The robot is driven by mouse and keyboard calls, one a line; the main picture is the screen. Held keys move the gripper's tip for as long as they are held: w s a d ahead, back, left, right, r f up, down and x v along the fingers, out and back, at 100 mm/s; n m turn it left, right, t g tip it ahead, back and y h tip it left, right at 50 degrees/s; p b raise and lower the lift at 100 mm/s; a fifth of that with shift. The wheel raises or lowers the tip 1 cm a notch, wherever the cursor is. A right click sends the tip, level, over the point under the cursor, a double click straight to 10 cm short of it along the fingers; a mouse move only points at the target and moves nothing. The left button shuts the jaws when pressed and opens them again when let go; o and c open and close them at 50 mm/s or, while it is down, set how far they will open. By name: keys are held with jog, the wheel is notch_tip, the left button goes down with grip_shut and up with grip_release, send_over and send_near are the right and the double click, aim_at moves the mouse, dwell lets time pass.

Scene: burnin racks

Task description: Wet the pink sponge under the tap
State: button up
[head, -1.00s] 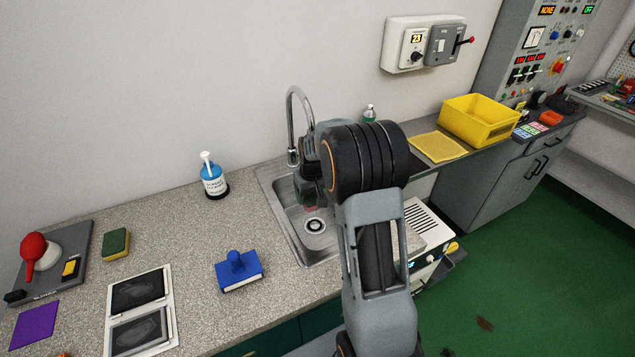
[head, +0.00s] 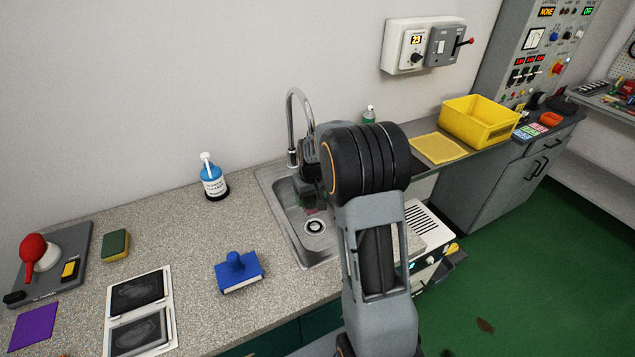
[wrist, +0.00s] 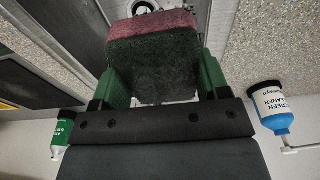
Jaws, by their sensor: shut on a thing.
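My gripper (wrist: 152,84) is shut on the pink sponge (wrist: 152,24), which has a dark green scouring side facing the wrist camera. In the head view the gripper hangs over the sink (head: 286,217), mostly hidden behind my arm; only a bit of pinkish sponge shows above the basin. The tap (head: 292,125) is a tall curved metal spout at the back of the sink, with its mouth just left of my wrist. I cannot tell whether water runs. Part of the drain shows beyond the sponge in the wrist view (wrist: 145,7).
A blue-and-white bottle (head: 213,179) stands left of the sink. A blue-handled block (head: 238,272) and a green-yellow sponge (head: 115,245) lie on the counter. A green-labelled bottle (wrist: 67,133) stands on the other side. A yellow bin (head: 478,122) is at the back right.

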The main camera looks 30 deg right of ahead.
aim_at(306, 204)
dwell(0.4)
jog(key=s+a+r, duration=0.1)
jog(key=s+a+r+p, duration=0.1)
jog(key=r, duration=0.1)
jog(key=shift+s+a+r, duration=0.15)
jog(key=shift+s+a, duration=0.1)
jog(key=shift+s, duration=0.15)
jog(key=shift+s+a+r+p, duration=0.35)
jog(key=shift+s+a+p, duration=0.05)
jog(key=shift+s, duration=0.05)
